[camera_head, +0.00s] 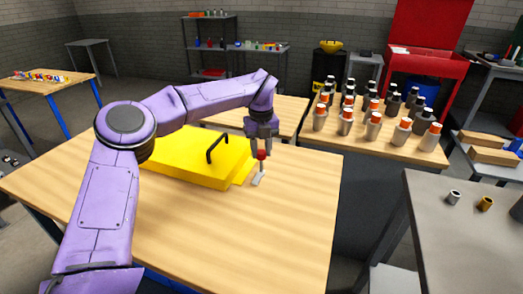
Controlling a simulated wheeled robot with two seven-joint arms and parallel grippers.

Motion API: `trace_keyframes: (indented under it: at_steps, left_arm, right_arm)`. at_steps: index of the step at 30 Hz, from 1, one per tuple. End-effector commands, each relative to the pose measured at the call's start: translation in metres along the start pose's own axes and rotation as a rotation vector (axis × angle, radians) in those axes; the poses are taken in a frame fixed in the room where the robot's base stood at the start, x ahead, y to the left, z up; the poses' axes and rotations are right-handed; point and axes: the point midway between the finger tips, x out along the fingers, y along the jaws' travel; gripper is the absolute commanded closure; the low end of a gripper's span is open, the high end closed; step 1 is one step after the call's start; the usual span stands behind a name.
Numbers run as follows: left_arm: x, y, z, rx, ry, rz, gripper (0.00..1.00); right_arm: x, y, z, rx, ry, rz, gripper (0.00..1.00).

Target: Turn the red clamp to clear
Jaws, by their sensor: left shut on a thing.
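The red clamp (261,155) stands on a grey metal base (258,179) at the right edge of a yellow block (190,157) on the wooden table. Its red handle top is upright, just under my left gripper. My left gripper (262,147) points down from the purple arm and is shut on the red handle; its fingers partly hide the top of it. The yellow block has a black handle (217,148) on top. My right gripper is not in view.
The wooden table (260,240) is clear in front and to the right of the clamp. A table behind at right holds several orange-capped bottles (372,126). A grey table (460,240) stands at the right. My left arm covers the table's left part.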

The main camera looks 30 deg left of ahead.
Motion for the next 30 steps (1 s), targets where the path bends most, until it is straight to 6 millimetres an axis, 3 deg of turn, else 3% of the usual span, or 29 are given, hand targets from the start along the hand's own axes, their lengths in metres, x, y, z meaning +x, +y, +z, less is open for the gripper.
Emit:
trace_keyframes:
  at_steps: [9, 10, 12, 22, 30]
  left_arm:
    - [-0.002, 0.000, 0.001, -0.002, -0.005, -0.003, 0.95]
    - [-0.002, 0.000, 0.001, -0.002, -0.005, -0.003, 0.55]
    - [-0.002, 0.000, 0.001, -0.002, -0.004, -0.003, 0.39]
    - [-0.006, 0.000, 0.001, -0.001, -0.003, -0.002, 0.39]
    - [-0.067, -0.001, 0.001, -0.003, -0.006, -0.003, 0.39]
  right_arm:
    - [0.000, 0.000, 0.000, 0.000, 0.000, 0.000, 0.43]
    - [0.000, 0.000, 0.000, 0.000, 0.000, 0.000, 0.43]
    - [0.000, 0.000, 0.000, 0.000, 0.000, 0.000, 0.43]
    - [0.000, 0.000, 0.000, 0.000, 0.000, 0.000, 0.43]
    - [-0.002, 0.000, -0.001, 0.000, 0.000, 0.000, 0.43]
